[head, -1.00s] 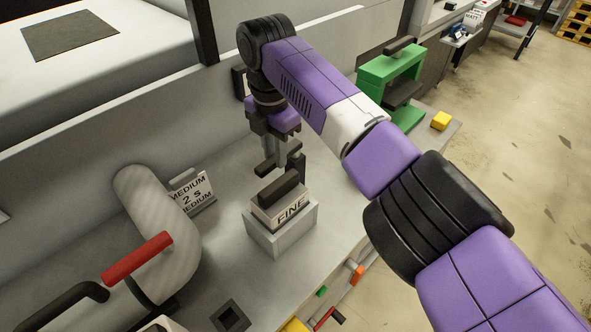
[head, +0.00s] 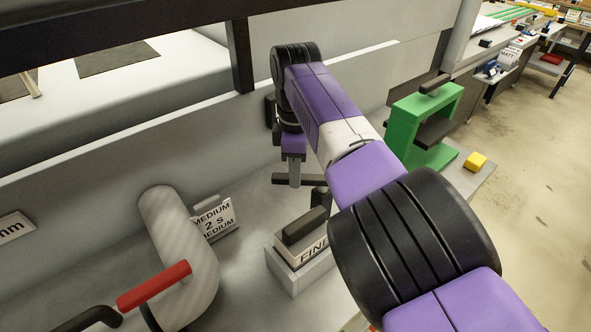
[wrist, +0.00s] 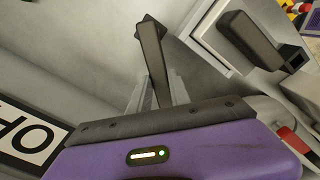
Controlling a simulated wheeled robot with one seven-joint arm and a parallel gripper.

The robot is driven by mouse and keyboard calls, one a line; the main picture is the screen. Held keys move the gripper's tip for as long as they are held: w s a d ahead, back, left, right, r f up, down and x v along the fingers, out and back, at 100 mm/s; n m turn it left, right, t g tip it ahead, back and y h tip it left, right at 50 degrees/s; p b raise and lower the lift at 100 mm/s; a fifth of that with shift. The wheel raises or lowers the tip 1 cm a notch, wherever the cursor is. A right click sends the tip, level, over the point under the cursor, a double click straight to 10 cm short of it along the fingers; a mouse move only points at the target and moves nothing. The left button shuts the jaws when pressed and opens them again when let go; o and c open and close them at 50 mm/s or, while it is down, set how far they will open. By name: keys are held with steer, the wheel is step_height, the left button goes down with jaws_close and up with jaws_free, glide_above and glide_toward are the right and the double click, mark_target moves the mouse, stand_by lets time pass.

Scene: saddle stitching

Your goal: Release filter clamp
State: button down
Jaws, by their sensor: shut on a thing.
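My gripper (head: 293,178) points down at the wall side of the grey bench, behind the block marked FINE. Its fingers are shut on a dark clamp lever (head: 314,182), a flat bar that shows on both sides of them. In the wrist view the lever (wrist: 150,50) sticks out beyond my fingers (wrist: 152,95). A dark upright piece (head: 320,196) stands close under the lever's right end. The FINE block (head: 312,254) has a dark handle and sits in a pale holder. My arm hides part of the area to the right.
A fat grey pipe (head: 178,240) with a red handle (head: 154,285) stands at the left. A MEDIUM 2 s block (head: 214,220) is beside it. A green press (head: 425,125) and a yellow block (head: 475,161) are at the right. The wall (head: 100,185) is close behind my gripper.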

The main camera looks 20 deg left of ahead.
steer(key=shift+w+a+m, duration=0.1)
steer(key=shift+w+m, duration=0.35)
steer(key=shift+m, duration=0.35)
steer(key=shift+w+r, duration=0.1)
steer(key=c, duration=1.2)
jaws_free()
steer(key=shift+r+b, duration=0.65)
steer(key=shift+r, duration=3.2)
